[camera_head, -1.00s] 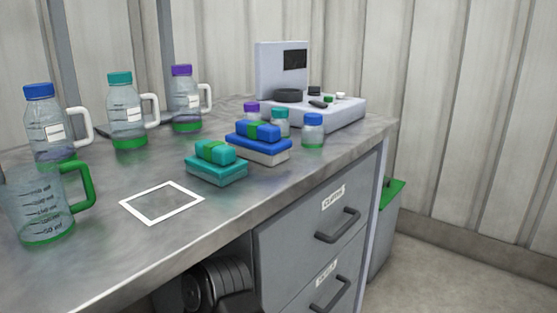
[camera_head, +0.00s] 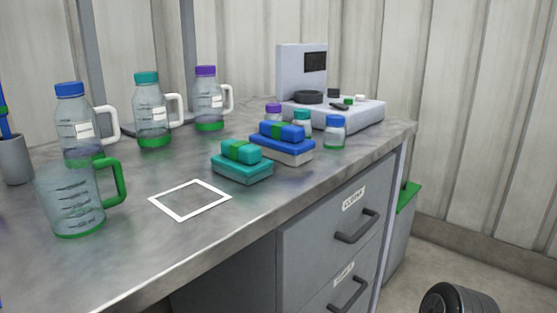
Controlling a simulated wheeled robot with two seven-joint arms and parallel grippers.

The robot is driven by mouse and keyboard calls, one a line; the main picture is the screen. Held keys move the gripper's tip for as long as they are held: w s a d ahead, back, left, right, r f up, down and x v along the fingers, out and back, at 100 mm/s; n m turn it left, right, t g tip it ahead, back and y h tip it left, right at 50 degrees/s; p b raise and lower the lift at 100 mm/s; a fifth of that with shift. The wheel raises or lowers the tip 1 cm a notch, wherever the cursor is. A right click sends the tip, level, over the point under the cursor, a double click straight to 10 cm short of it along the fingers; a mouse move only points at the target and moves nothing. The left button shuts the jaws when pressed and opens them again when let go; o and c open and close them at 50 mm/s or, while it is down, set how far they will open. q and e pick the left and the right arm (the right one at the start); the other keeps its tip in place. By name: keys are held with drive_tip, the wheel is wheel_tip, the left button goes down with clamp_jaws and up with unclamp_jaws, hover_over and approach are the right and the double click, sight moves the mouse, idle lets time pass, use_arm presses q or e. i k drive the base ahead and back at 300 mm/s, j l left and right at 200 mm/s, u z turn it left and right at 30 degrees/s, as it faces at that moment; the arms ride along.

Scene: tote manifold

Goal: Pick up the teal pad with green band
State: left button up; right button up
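The teal pad with green band (camera_head: 241,152) lies on top of a larger teal block (camera_head: 243,171) on the metal bench, right of the white square outline. Its top and front side show clearly. Neither of my grippers shows in the head view, and nothing touches the pad.
A blue pad with green band (camera_head: 282,132) on a blue-and-white block (camera_head: 283,150) is close behind to the right. Small capped jars and a scale (camera_head: 335,113) stand beyond. Capped bottles (camera_head: 153,110) and a beaker (camera_head: 75,200) are left. The white square outline (camera_head: 190,200) is empty.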

sight(242, 162)
drive_tip(key=u, duration=1.35)
drive_tip(key=z, duration=1.35)
drive_tip(key=l+z, duration=0.4)
drive_tip(key=l, duration=1)
